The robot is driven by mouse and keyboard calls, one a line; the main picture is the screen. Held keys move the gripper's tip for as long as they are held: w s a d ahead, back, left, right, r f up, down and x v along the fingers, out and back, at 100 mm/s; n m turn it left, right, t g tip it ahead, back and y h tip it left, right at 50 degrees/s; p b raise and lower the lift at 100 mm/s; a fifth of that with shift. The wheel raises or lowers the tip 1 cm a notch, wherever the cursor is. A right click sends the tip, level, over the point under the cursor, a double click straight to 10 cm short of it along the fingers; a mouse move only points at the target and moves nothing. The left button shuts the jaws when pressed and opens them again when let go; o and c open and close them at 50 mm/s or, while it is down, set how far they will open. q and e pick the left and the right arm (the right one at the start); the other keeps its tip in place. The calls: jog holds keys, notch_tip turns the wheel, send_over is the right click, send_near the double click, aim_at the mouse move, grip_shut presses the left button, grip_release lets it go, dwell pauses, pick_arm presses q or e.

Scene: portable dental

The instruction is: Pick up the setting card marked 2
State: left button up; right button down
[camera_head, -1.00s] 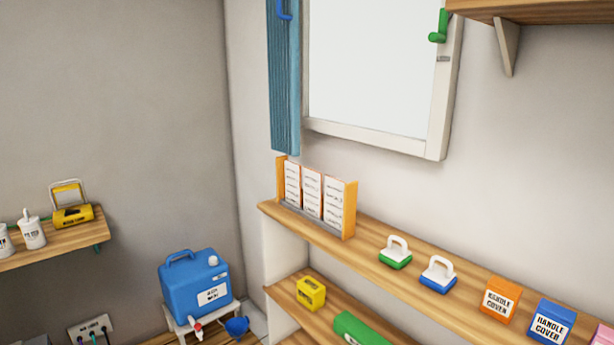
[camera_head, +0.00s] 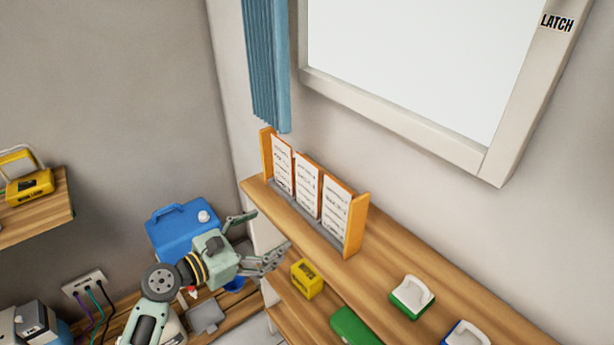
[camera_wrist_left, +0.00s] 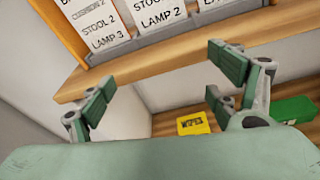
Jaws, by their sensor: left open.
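A wooden rack (camera_head: 355,228) on the upper shelf holds three white printed cards side by side: a left card (camera_head: 281,165), a middle card (camera_head: 307,187) and a right card (camera_head: 336,211). In the left wrist view the left card (camera_wrist_left: 97,22) shows "STOOL 2" and "LAMP 3", and the middle card (camera_wrist_left: 157,12) shows "LAMP 2". Their tops are cut off there, and I cannot tell which is marked 2. My left gripper (camera_head: 266,234) is open and empty, in front of the shelf and apart from the cards. My right gripper is out of view.
A yellow box (camera_head: 307,279) and a green object (camera_head: 355,328) are on the lower shelf. A blue tank (camera_head: 178,232) stands behind my left gripper.

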aim_at(306, 184)
pick_arm(q)
notch_tip(306, 184, up, 10)
jog(key=d+f+n+h, duration=0.1)
jog(key=d+n+h, duration=0.1)
jog(key=h, duration=0.1)
jog(key=p+x, duration=0.1)
jog(key=x, duration=0.1)
jog(key=p+x, duration=0.1)
jog(key=x, duration=0.2)
jog(key=p+x, duration=0.1)
jog(key=x, duration=0.1)
jog(key=shift+w+r, duration=0.15)
jog(key=shift+r, duration=0.25)
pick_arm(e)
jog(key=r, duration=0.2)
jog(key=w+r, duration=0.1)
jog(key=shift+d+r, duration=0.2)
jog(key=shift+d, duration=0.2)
pick_arm(q)
jog(key=shift+c, duration=0.4)
jog(key=c, duration=0.9)
jog(key=shift+c, duration=1.3)
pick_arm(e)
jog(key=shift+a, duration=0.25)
